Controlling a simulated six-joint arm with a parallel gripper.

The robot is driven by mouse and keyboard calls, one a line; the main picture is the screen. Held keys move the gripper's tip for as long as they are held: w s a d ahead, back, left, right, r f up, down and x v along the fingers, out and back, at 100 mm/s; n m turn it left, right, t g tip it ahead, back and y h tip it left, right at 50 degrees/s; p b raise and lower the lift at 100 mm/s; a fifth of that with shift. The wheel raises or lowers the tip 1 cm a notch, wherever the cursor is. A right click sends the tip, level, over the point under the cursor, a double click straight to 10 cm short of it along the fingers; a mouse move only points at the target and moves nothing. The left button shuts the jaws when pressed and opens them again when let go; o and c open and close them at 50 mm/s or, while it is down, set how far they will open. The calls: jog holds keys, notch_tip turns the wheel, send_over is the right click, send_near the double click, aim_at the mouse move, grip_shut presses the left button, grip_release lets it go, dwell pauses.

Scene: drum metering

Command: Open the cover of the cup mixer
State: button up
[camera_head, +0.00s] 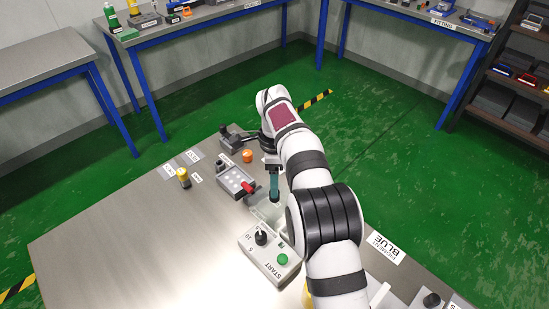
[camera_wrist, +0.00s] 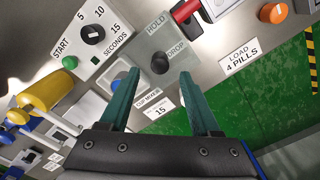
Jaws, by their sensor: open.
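My gripper (camera_wrist: 159,75) is open, its two teal fingers pointing at a pale, see-through panel with a dark round knob (camera_wrist: 160,63). The knob appears between and just beyond the fingertips; I cannot tell how near it is. In the head view my gripper (camera_head: 273,186) points down above the pale mixer box (camera_head: 267,211), which my arm partly hides.
A timer box with a green START button (camera_head: 283,259) and black dial (camera_head: 261,238) stands in front of the mixer. A grey tray unit (camera_head: 236,183) with a red lever (camera_head: 249,188) is behind it. An orange button (camera_head: 247,156) is farther back.

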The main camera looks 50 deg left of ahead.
notch_tip(320, 180, up, 10)
jog(key=shift+r, duration=0.25)
jog(key=w+d+r+n, duration=0.15)
jog(key=d+r, duration=0.25)
jog(key=d, duration=0.8)
jog(key=w+d+r, duration=0.2)
jog(key=d+r, duration=0.2)
jog(key=d, duration=0.8)
jog(key=s+d+f+n+y, duration=0.1)
jog(key=s+d+f, duration=0.3)
jog(key=s+d, duration=0.5)
jog(key=s+d+f+n, duration=0.1)
jog(key=s+d+f, duration=0.3)
jog(key=s+d, duration=0.5)
jog(key=s, duration=0.2)
jog(key=shift+s+d+f+y, duration=0.15)
jog(key=shift+s+f+y, duration=0.1)
jog(key=shift+s+y, duration=0.15)
